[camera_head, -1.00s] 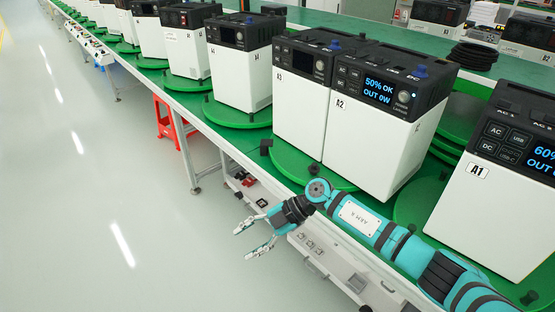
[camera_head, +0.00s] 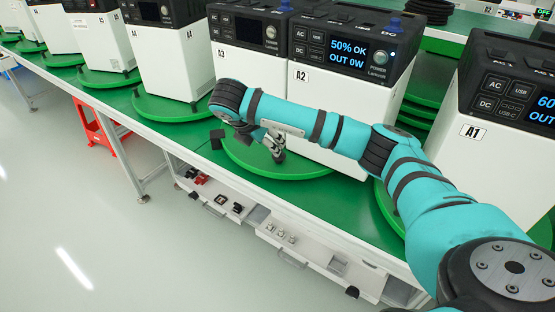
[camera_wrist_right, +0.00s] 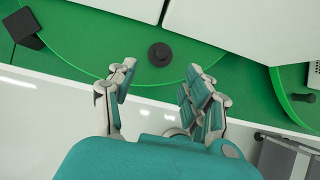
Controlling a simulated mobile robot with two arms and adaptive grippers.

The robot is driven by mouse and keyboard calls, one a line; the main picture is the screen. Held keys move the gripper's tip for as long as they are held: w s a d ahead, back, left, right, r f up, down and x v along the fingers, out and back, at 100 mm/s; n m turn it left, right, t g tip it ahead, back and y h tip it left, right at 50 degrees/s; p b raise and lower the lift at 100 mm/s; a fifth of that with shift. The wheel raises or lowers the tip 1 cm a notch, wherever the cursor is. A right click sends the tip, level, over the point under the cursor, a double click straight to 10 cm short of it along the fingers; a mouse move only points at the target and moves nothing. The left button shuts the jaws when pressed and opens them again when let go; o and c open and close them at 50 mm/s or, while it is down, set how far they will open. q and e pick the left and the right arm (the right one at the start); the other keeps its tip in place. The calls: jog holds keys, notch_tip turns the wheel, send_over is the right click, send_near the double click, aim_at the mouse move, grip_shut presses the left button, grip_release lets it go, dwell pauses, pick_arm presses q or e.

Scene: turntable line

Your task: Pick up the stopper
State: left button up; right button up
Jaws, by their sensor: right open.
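My right gripper (camera_wrist_right: 160,92) is open and empty, with its two fingers spread apart in the right wrist view. In the head view it (camera_head: 274,148) hangs over the front of the green turntable below unit A2. A round black knob-like piece, apparently the stopper (camera_wrist_right: 160,54), sits on that turntable just beyond the gap between the fingertips, not touched. My left gripper is not in view.
White unit A2 (camera_head: 316,117) and unit A3 (camera_head: 246,70) stand close behind the gripper. Unit A1 (camera_head: 484,155) is to the right. A short black cylinder (camera_wrist_right: 303,97) lies at the wrist view's right. Drawers and small parts are below the table edge.

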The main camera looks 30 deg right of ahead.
jog(key=x, duration=0.2)
jog(key=shift+d+f, duration=0.3)
jog(key=shift+w+d+f, duration=0.15)
jog(key=shift+d+f, duration=0.1)
jog(key=shift+f, duration=0.15)
jog(key=p+x, duration=0.1)
jog(key=x, duration=0.3)
jog(key=shift+f, duration=0.25)
jog(key=shift+w+d+f, duration=0.1)
jog(key=shift+d+f, duration=0.05)
jog(key=shift+f, duration=0.2)
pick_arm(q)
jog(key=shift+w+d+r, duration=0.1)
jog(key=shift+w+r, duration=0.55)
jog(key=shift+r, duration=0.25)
pick_arm(e)
jog(key=shift+c, duration=0.3)
jog(key=c, duration=0.6)
jog(key=shift+r, duration=0.1)
jog(key=shift+c, duration=0.2)
